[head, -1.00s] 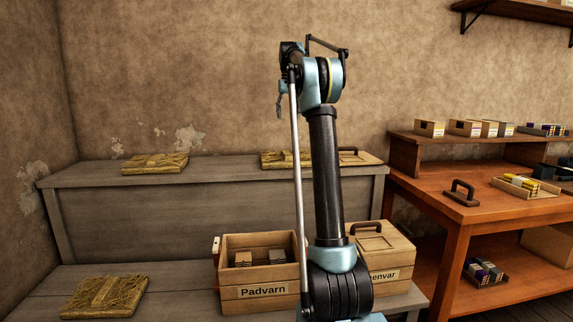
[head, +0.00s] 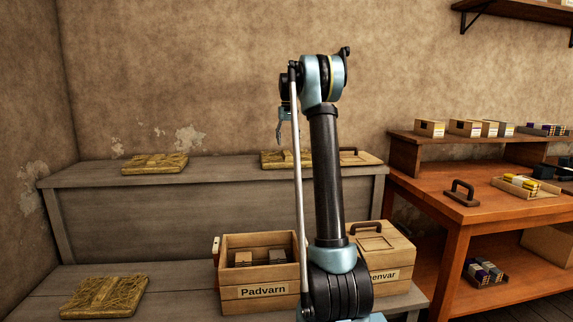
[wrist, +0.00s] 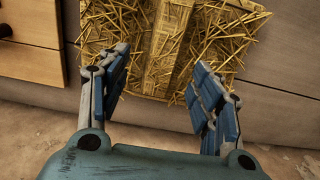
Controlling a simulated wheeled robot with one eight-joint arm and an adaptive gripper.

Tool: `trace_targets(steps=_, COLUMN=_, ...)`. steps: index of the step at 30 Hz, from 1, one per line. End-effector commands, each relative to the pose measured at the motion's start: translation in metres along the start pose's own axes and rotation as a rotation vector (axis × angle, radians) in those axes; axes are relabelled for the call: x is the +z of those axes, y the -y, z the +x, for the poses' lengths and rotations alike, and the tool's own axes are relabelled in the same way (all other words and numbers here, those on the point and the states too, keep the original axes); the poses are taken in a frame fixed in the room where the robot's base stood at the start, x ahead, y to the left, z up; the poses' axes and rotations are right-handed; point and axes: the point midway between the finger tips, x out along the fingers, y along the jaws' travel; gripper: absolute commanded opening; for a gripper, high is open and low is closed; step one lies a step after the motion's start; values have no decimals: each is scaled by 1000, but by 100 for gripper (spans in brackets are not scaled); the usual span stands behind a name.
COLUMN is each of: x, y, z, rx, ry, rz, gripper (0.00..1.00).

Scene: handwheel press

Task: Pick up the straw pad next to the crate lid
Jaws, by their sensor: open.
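The straw pad (head: 271,160) beside the crate lid (head: 361,158) lies on the upper grey shelf, partly hidden by my arm. The lid is pale wood with a dark handle, just right of my arm. My gripper (head: 282,132) hangs fingers down above the pad, apart from it in the head view. In the wrist view my gripper (wrist: 158,68) is open and empty, and the straw pad (wrist: 160,45) with its flat middle strip shows beyond and between the fingers. A wooden piece (wrist: 32,28) with a dark knob, seemingly the lid, is at upper left.
Another straw pad (head: 155,163) lies left on the upper shelf, a third (head: 103,297) on the lower bench. The Padvarn crate (head: 231,275) and a second, lidded crate (head: 395,247) stand below. An orange table (head: 440,208) is at right. The shelf between the upper pads is clear.

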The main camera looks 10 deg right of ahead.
Motion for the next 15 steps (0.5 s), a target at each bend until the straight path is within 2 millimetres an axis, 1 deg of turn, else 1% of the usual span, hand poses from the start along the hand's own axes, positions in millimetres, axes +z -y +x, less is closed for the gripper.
trace_targets(steps=5, x=1, y=1, z=10, rx=0, ry=0, rz=0, gripper=59)
trace_targets(steps=12, x=3, y=6, z=41, rx=0, ry=0, rz=0, gripper=59)
trace_targets(steps=15, x=3, y=6, z=50, rx=0, ry=-1, rz=0, gripper=59)
